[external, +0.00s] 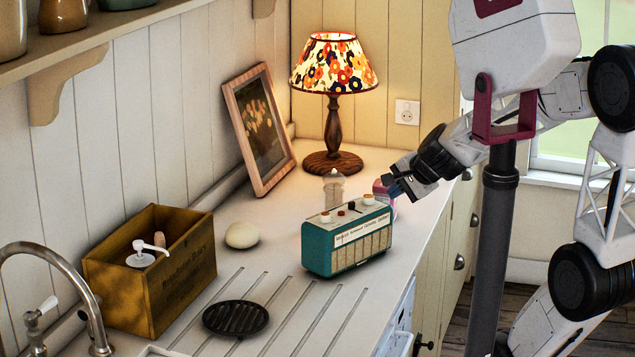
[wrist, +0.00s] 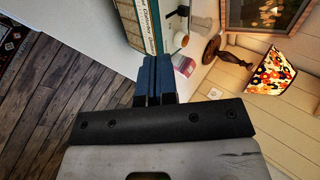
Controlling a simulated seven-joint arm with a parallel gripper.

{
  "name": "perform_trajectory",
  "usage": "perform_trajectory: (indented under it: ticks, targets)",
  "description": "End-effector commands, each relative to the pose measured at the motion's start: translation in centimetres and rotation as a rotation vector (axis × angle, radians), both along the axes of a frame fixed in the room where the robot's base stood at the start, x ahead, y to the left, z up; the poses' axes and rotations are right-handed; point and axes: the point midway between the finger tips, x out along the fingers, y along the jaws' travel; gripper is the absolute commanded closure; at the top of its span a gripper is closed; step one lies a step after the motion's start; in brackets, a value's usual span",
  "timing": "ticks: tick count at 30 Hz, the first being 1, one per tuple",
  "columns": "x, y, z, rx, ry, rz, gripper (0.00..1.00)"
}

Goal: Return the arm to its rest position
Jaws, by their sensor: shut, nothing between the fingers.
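My gripper (external: 395,190) is held above the right edge of the counter, behind and to the right of the teal radio (external: 348,240). Its blue fingers are together with nothing between them; in the wrist view the fingertips (wrist: 155,62) also lie side by side. The radio stands upright on the counter and shows in part in the wrist view (wrist: 140,25). A pink item (external: 382,189) stands on the counter just behind the fingers, partly hidden by them and the radio. It also shows in the wrist view (wrist: 184,64).
A lit lamp (external: 334,80) and a leaning picture frame (external: 258,130) stand at the back. A wooden crate (external: 180,285), a pale round object (external: 241,235), a dark round trivet (external: 235,318) and a tap (external: 90,290) are at the left. Open floor (wrist: 40,100) lies beside the counter.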

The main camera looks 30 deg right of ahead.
Motion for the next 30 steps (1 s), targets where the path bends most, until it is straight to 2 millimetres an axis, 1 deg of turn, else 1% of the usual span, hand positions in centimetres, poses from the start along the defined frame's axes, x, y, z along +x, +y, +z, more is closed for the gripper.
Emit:
perform_trajectory:
  ticks: [5, 11, 15, 21, 25, 30]
  targets:
    - [-2.3, 0.8, 0.3, -0.111, 0.019, 0.165, 1.0]
    - [-6.7, 1.1, 0.4, -0.317, 0.076, 0.443, 1.0]
    - [-10.1, 0.5, 0.3, -0.476, 0.138, 0.642, 1.0]
    - [-14.3, -1.3, 0.3, -0.675, 0.237, 0.865, 1.0]
    - [-15.9, -2.3, 0.4, -0.755, 0.287, 0.949, 1.0]
    - [-16.7, -2.9, 0.5, -0.798, 0.317, 0.994, 1.0]
